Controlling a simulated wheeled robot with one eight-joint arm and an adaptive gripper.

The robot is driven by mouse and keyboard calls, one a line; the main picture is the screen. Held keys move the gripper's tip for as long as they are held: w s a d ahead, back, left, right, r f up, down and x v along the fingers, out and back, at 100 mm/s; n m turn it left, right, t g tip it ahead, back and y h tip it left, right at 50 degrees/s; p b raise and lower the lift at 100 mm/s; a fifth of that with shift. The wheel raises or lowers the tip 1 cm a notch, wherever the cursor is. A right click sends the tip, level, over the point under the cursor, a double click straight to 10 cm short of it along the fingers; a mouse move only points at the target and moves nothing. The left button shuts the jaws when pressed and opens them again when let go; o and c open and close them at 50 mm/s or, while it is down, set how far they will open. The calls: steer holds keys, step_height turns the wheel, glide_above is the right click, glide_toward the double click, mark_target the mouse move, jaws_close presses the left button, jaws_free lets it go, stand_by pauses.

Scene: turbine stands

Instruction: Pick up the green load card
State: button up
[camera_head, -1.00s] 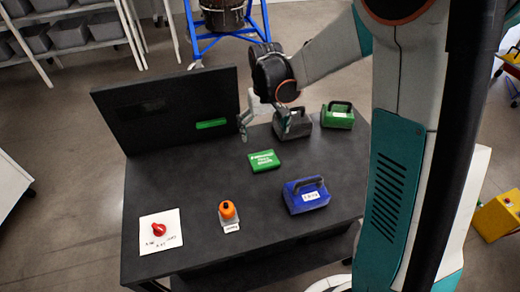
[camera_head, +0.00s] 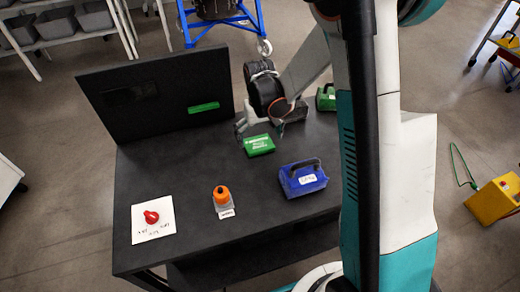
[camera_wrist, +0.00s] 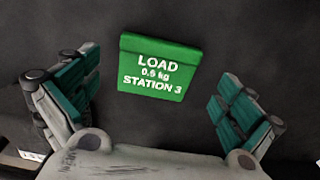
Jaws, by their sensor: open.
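The green load card (camera_head: 258,145) lies flat on the dark tabletop. In the wrist view the card (camera_wrist: 158,68) faces up and reads "LOAD 0.5 kg STATION 3", slightly tilted. My gripper (camera_head: 258,128) is at the back of the card in the head view, above the table. In the wrist view my gripper (camera_wrist: 155,100) has its two fingers wide apart, one on each side of the card, with dark table showing between each finger and the card. Nothing is held. The height of the fingertips over the table cannot be told.
A blue block with a handle (camera_head: 303,180) stands right of the card. An orange-topped item (camera_head: 221,195) and a red knob on a white sheet (camera_head: 151,217) are nearer the front. A green handled block (camera_head: 325,98) is partly hidden behind my arm. A dark upright panel (camera_head: 150,100) closes the back.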

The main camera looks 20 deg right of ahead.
mark_target(260, 147)
step_height(260, 147, down, 3)
steer(key=shift+f+b, duration=0.15)
steer(key=shift+b, duration=0.35)
steer(key=c, duration=0.9)
step_height(260, 147, up, 20)
steer(key=p, duration=0.6)
steer(key=shift+o, duration=0.5)
